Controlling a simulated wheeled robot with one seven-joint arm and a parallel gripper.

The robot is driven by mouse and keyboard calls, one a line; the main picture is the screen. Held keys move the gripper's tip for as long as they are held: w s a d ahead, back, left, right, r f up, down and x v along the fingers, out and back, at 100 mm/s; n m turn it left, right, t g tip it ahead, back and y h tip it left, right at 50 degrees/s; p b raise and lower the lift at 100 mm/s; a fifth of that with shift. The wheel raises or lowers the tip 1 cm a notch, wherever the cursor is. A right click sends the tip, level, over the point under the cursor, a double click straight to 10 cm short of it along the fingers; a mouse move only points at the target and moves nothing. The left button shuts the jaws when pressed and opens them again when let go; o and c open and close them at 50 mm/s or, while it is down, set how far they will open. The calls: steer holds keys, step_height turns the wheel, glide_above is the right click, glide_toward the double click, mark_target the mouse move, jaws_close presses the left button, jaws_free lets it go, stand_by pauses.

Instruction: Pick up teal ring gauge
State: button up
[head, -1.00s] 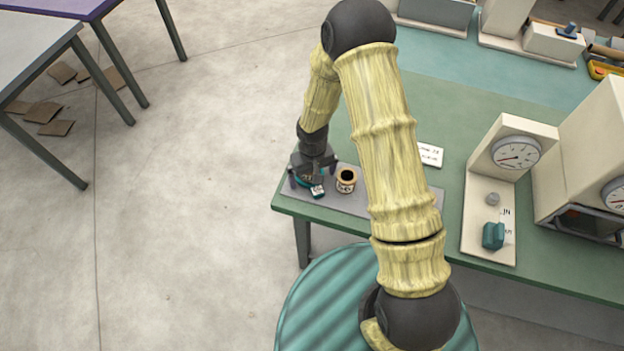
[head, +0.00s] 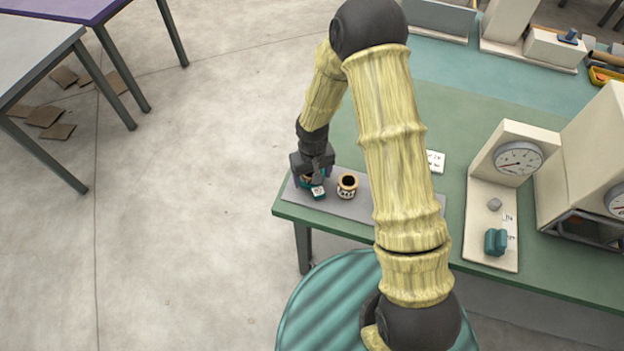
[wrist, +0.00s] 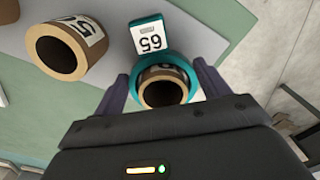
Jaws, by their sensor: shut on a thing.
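The teal ring gauge (wrist: 149,38) has a white tag marked 65. In the wrist view its ring surrounds a tan cardboard tube (wrist: 147,82); I cannot tell whether ring and tube touch. My gripper (wrist: 161,77) has its purple fingers on both sides of the ring and is shut on it. In the head view my gripper (head: 314,180) is low over the left end of the grey mat (head: 380,207), and the gauge's tag (head: 318,192) shows just in front. My gripper hides most of the ring there.
A second labelled tan tube (head: 347,187) stands just right of my gripper. A white card (head: 436,160) lies behind the mat. A dial stand (head: 490,225) with a teal block (head: 496,241) is farther right. The green table's left edge is close to my gripper.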

step_height(320, 180, up, 8)
steer(key=shift+f+b, duration=0.15)
steer(key=shift+b, duration=0.3)
stand_by(0.4)
